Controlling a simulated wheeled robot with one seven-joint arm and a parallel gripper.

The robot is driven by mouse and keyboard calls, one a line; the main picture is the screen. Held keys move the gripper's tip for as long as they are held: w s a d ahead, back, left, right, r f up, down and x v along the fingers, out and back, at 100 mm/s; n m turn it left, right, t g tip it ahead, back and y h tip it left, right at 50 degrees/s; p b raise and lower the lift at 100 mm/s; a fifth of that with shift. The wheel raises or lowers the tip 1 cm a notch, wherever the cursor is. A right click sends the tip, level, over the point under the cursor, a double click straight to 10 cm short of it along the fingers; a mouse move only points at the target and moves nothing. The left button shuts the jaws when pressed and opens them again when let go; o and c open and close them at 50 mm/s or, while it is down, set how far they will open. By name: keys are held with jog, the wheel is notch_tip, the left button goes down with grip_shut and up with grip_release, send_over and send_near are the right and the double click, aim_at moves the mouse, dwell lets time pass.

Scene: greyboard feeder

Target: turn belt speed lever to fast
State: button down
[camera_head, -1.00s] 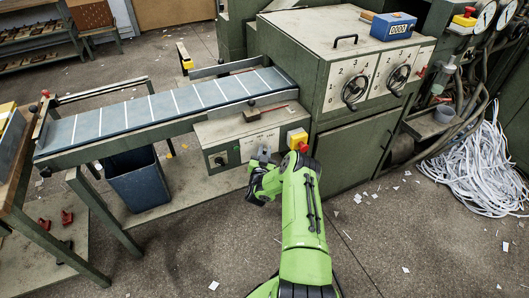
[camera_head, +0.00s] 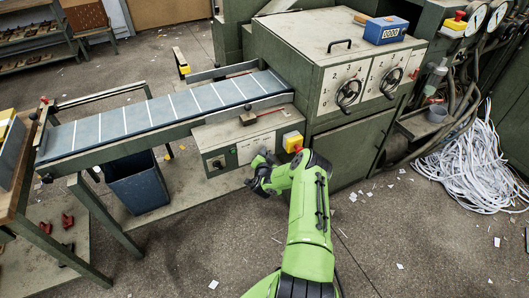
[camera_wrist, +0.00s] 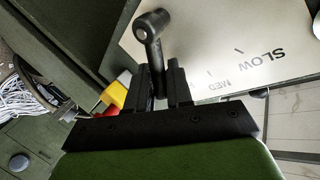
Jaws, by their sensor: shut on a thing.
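The belt speed lever (camera_wrist: 152,28) is a black bar with a rounded end in the wrist view. In the head view my gripper (camera_head: 260,168) is at the right part of the control box (camera_head: 222,137) front, below the conveyor belt (camera_head: 150,112). There the lever is hidden by the gripper.
A yellow box with a red button (camera_head: 293,141) sits close above my gripper. A dark knob (camera_head: 218,163) is on the panel's left. The green machine (camera_head: 325,70) stands to the right. A blue bin (camera_head: 137,183) is under the belt. The floor in front is mostly clear.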

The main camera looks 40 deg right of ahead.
jog(key=shift+s+f+m+y, duration=0.1)
jog(key=shift+f+m+y, duration=0.1)
jog(key=shift+m+y, duration=0.1)
jog(key=c, duration=1.4)
grip_release()
jog(key=shift+d, duration=0.1)
jog(key=p+v, duration=0.4)
jog(key=v, duration=1.1)
jog(key=shift+s+a+r, duration=0.15)
jog(key=shift+s+a, duration=0.1)
jog(key=shift+a, duration=0.05)
